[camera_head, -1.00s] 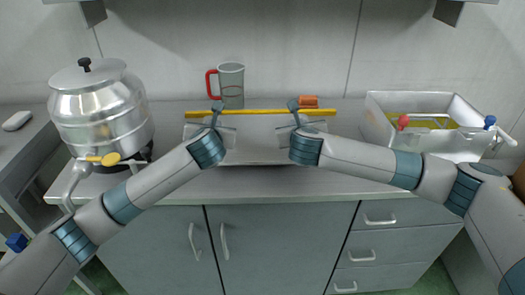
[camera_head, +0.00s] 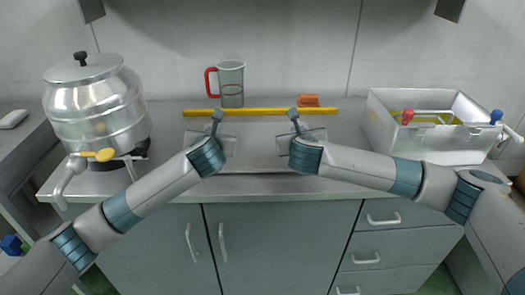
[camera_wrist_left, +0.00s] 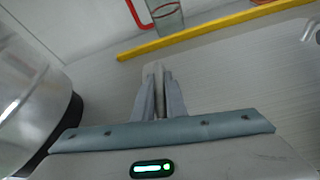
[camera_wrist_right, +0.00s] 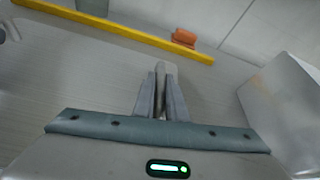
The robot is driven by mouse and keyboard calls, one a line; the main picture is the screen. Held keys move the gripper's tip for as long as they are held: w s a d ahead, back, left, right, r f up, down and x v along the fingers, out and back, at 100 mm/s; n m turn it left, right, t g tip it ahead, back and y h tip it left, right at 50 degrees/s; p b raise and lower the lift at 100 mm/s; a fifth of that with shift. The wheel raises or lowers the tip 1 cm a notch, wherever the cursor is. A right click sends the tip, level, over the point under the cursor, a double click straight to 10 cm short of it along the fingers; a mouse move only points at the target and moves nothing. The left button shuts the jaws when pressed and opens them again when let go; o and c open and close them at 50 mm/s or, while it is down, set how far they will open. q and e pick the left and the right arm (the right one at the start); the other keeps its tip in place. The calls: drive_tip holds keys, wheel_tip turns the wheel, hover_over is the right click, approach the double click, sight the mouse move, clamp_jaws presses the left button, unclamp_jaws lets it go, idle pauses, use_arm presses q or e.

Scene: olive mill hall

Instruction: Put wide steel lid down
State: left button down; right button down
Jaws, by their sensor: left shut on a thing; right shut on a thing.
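The wide steel lid (camera_head: 258,150) is a flat grey sheet lying level at the middle of the worktop, with a handle near each end. My left gripper (camera_head: 216,117) is shut on its left handle, also shown in the left wrist view (camera_wrist_left: 160,75). My right gripper (camera_head: 294,116) is shut on its right handle, also shown in the right wrist view (camera_wrist_right: 160,75). The lid's brushed top fills much of both wrist views. I cannot tell whether its underside touches the worktop or hangs just above it.
A yellow bar (camera_head: 260,112) lies just behind the lid. A red-handled clear jug (camera_head: 231,85) and an orange block (camera_head: 309,100) stand behind the bar. A large steel pot (camera_head: 98,110) is at left, an open steel basin (camera_head: 450,145) at right. Bare worktop (camera_head: 250,187) shows in front.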

use_arm(q)
drive_tip(key=shift+a+f, duration=0.15)
drive_tip(key=shift+f, duration=0.1)
use_arm(e)
drive_tip(key=shift+d+f, duration=0.15)
drive_tip(key=shift+f, duration=0.1)
use_arm(q)
drive_tip(key=c, duration=1.8)
unclamp_jaws()
drive_tip(key=shift+r, duration=0.1)
use_arm(e)
drive_tip(key=c, duration=1.8)
unclamp_jaws()
drive_tip(key=shift+r, duration=0.1)
use_arm(q)
drive_tip(key=shift+s, duration=0.15)
drive_tip(key=shift+s+r, duration=0.15)
drive_tip(key=v, duration=1.1)
drive_tip(key=shift+s+r, duration=0.1)
drive_tip(key=shift+s, duration=0.1)
use_arm(e)
drive_tip(key=shift+s, duration=0.1)
drive_tip(key=v, duration=1.2)
